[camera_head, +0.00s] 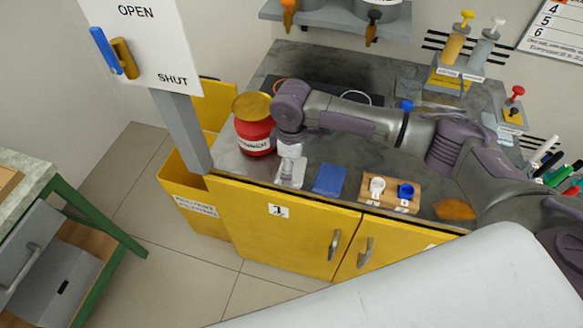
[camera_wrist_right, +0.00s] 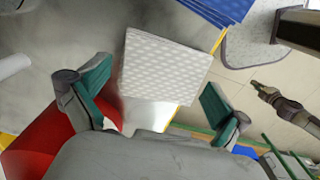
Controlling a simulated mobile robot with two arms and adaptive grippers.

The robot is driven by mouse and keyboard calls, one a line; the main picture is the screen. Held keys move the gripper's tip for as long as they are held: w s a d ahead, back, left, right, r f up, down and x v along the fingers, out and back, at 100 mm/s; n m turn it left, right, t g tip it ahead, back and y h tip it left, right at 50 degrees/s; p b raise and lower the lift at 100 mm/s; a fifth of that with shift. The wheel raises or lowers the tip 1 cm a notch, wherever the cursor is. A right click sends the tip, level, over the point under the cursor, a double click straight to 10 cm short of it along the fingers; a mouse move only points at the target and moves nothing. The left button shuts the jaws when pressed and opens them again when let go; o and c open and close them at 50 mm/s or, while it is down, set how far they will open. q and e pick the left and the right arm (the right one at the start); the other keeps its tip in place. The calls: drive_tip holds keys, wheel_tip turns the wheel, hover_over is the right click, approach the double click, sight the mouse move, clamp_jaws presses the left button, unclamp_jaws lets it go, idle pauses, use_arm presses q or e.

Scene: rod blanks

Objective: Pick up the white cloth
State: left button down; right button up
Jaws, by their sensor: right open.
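The white cloth (camera_head: 291,173) lies flat near the front edge of the dark counter, left of a blue cloth. It also shows in the right wrist view (camera_wrist_right: 163,66) as a pale patterned square. My right gripper (camera_head: 289,155) points down over the cloth and partly hides it in the head view. In the right wrist view its two teal-padded fingers (camera_wrist_right: 157,96) are spread wide on either side of the cloth's near part, with nothing between them held. I cannot tell whether the fingertips touch the counter. My left gripper is not seen.
A red jar with a yellow lid (camera_head: 254,132) stands close to the left of my right gripper. The blue cloth (camera_head: 328,179) and a wooden holder (camera_head: 391,208) with white and blue items lie to the right. The counter's front edge is near; yellow cabinet doors (camera_head: 290,225) are below.

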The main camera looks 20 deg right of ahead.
drive_tip(key=c, duration=0.6)
drive_tip(key=shift+c, duration=0.2)
drive_tip(key=shift+r, duration=0.5)
drive_tip(key=r, duration=0.3)
drive_tip(key=shift+s+r, duration=0.25)
drive_tip(key=shift+s, duration=0.15)
drive_tip(key=s+a+r, duration=0.1)
drive_tip(key=s+r, duration=0.5)
drive_tip(key=s, duration=0.5)
drive_tip(key=shift+a+r, duration=0.15)
drive_tip(key=shift+r, duration=0.15)
drive_tip(key=shift+w, duration=0.1)
